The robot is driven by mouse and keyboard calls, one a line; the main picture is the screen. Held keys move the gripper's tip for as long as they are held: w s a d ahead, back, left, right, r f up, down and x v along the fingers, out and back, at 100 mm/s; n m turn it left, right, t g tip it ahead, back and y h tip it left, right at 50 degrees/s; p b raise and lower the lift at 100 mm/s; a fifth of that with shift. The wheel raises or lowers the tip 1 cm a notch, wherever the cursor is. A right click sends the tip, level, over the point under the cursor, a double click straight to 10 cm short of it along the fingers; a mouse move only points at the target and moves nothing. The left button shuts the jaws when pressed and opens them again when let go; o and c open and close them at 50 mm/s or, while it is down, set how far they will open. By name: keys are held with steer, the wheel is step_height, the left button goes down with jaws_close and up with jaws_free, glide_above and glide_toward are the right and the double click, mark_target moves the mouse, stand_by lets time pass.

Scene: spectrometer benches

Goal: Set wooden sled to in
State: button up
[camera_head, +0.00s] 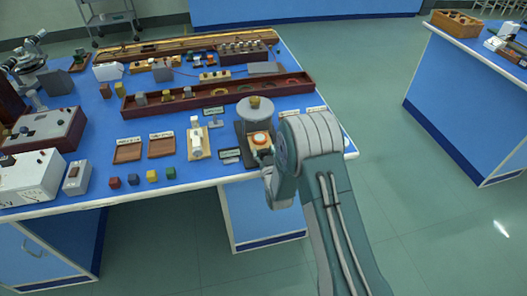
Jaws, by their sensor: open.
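A pale wooden base (206,152) with a white fitting on it stands near the front edge of the blue bench. It looks like the wooden sled, but I cannot read its label or tell whether it is in or out. To its right is a dark stand (240,135) with a grey round top and an orange-and-white round part (260,140). My gripper (264,168) is open at the bench's front edge, just below that round part and right of the wooden base. My arm hides part of the bench there, and I cannot tell whether the fingers touch anything.
Two brown trays (128,151) and several small coloured cubes (133,180) lie left of the wooden base. A long dark red rack (215,92) runs behind. A microscope (30,65) stands far left. Green floor (375,110) is clear between the benches.

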steer(key=shift+s, duration=0.15)
steer(key=v, duration=1.1)
steer(key=shift+s, duration=0.3)
steer(key=shift+d, duration=0.15)
steer(key=shift+r+m, duration=0.1)
steer(key=shift+m, duration=0.2)
steer(key=c, duration=0.9)
steer(key=m, duration=0.3)
steer(key=s+r+m+g, duration=0.1)
steer(key=m, duration=0.1)
steer(key=shift+d, duration=0.2)
jaws_close()
steer(key=w+m+g, duration=0.1)
steer(key=w+m, duration=0.2)
steer(key=m, duration=0.1)
steer(key=w+a+f+m, duration=0.1)
steer(key=w+m, duration=0.2)
steer(key=m, duration=0.1)
steer(key=w+a+m+g+h, duration=0.1)
steer(key=w+m, duration=0.2)
steer(key=m, duration=0.1)
steer(key=shift+w+a+f+g, duration=0.15)
steer(key=shift+a+f+g, duration=0.05)
steer(key=shift+a+g, duration=0.1)
